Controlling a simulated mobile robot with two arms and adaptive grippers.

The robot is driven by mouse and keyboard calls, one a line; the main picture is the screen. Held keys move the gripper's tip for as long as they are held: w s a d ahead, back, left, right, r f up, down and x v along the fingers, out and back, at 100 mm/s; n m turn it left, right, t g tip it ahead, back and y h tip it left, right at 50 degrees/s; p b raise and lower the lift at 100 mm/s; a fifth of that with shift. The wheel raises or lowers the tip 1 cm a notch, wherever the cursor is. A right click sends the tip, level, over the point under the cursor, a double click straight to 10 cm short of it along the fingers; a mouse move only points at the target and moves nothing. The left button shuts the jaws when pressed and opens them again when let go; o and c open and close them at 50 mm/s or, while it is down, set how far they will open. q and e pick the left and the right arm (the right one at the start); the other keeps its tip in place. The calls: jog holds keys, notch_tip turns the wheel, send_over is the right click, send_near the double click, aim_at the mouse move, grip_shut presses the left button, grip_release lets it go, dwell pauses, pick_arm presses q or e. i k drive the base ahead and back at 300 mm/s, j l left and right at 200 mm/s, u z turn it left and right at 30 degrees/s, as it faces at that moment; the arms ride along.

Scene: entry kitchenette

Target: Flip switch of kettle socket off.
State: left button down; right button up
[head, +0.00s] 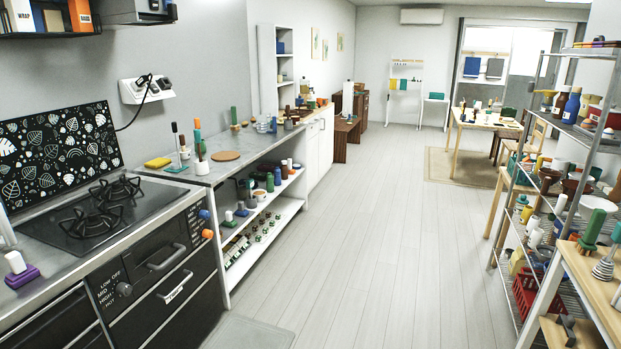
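A white socket box (132,92) is fixed to the grey wall on the left, above the counter and right of the leaf-patterned panel. Dark plugs (163,82) sit on it, and a black cord (131,118) hangs down from it toward the panel. The switches are too small to tell apart, and I cannot see whether any is on or off. I cannot pick out a kettle. Neither of my grippers shows in the head view.
A black stove (84,222) with knobs stands front left below the socket. The counter beyond it holds a yellow sponge (157,162), brushes and a round wooden board (226,156). A crowded metal rack (548,120) stands on the right. The middle floor (350,250) is clear.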

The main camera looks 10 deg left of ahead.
aim_at(153, 87)
jog(key=i+j, duration=0.2)
jog(key=i, duration=0.6)
jog(key=i+j+u, duration=0.1)
jog(key=i, duration=0.75)
jog(key=i+j, duration=0.25)
jog(key=i, duration=0.55)
jog(key=i+j, duration=0.1)
jog(key=i, duration=0.75)
jog(key=j+u, duration=0.05)
